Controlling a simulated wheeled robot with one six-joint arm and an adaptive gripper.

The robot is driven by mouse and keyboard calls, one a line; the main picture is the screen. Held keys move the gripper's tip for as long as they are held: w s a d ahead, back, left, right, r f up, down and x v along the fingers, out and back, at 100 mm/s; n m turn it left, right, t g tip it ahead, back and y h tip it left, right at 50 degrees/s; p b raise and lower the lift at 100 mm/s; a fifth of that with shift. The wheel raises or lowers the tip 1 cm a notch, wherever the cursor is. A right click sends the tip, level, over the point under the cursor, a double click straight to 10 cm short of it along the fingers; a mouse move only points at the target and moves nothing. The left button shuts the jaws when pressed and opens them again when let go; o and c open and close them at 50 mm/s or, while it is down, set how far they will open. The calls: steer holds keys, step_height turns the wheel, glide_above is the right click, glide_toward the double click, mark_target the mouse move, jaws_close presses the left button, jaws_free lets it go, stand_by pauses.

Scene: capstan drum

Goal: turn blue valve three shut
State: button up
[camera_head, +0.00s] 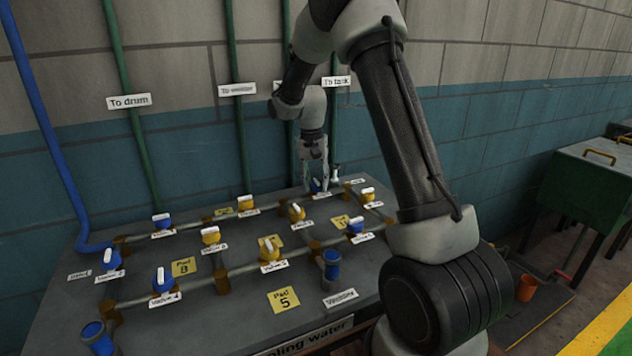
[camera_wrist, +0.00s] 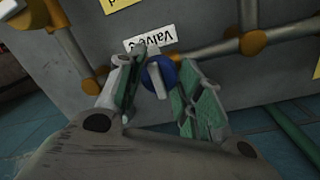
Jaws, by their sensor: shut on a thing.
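A blue valve with a white handle (camera_head: 316,186) sits on the back pipe run of the grey bench panel, under the "To tank" pipe. My gripper (camera_head: 313,174) reaches down to it from above. In the wrist view my gripper (camera_wrist: 163,66) has its green-padded fingers on both sides of the blue valve (camera_wrist: 171,71), shut on it. The white handle (camera_wrist: 157,82) shows between the fingers and looks roughly crosswise to the pipe. The label beside it (camera_wrist: 150,38) reads "Valve", upside down; its number is partly hidden and I cannot read it surely.
Other blue valves (camera_head: 162,223) and yellow valves (camera_head: 270,250) stand close by on the same pipes, with pad labels (camera_head: 283,300) between them. Green vertical pipes (camera_head: 237,110) run up the wall behind. A green cabinet (camera_head: 590,180) stands at the right.

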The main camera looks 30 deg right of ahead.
mark_target(313, 183)
steer(key=o, duration=1)
steer(key=shift+o, duration=0.2)
step_height(313, 183, up, 12)
steer(key=shift+w+a, duration=0.25)
steer(key=shift+a, duration=0.15)
